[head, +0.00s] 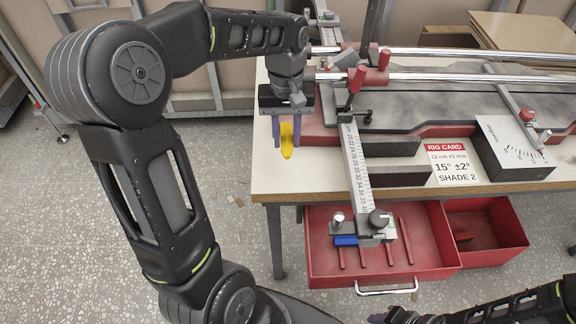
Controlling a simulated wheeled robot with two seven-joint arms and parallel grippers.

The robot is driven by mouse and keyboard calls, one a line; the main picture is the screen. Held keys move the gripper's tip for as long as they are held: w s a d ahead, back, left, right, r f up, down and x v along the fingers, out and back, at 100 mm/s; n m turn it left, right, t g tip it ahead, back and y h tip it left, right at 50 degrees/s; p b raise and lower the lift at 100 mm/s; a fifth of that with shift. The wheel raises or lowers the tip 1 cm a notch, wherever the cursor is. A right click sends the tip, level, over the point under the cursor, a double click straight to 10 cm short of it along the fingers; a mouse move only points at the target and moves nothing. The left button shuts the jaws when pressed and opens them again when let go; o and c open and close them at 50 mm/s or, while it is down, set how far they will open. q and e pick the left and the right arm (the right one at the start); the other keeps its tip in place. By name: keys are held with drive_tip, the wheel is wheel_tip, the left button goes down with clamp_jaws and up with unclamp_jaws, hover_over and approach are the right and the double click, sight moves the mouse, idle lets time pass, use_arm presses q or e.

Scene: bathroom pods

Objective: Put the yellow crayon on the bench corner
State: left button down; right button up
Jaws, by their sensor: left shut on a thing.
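My left gripper (287,138) points down over the left end of the bench (268,170), near its front left corner. Its two purple fingers are shut on the yellow crayon (287,143), whose lower end shows between and just below them. The upper part of the crayon is hidden by the gripper. I cannot tell whether the crayon touches the bench top. The bare pale corner of the bench lies just below it in the picture. My right arm comes in at the bottom right, and what may be its gripper (405,316) is cut off by the picture's lower edge.
A cutting rig with chrome rails (450,76) and a ruler arm (357,170) stands right of the gripper. A rig card (452,162) and a grey box (512,145) lie beyond. An open red drawer (430,238) with several red sticks juts out below.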

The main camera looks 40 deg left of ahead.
use_arm(q)
hover_over(287, 172)
wheel_tip(287, 172, down, 6)
drive_tip(key=shift+w+a+r, duration=0.1)
drive_tip(key=shift+a+r, duration=0.05)
drive_tip(key=shift+f, duration=1.9)
drive_tip(key=shift+f, duration=0.1)
drive_tip(key=c, duration=1.1)
unclamp_jaws()
drive_tip(key=r, duration=0.8)
drive_tip(key=w+r, duration=0.1)
drive_tip(key=r, duration=0.3)
drive_tip(key=shift+a+r, duration=0.1)
drive_tip(key=shift+a, duration=0.25)
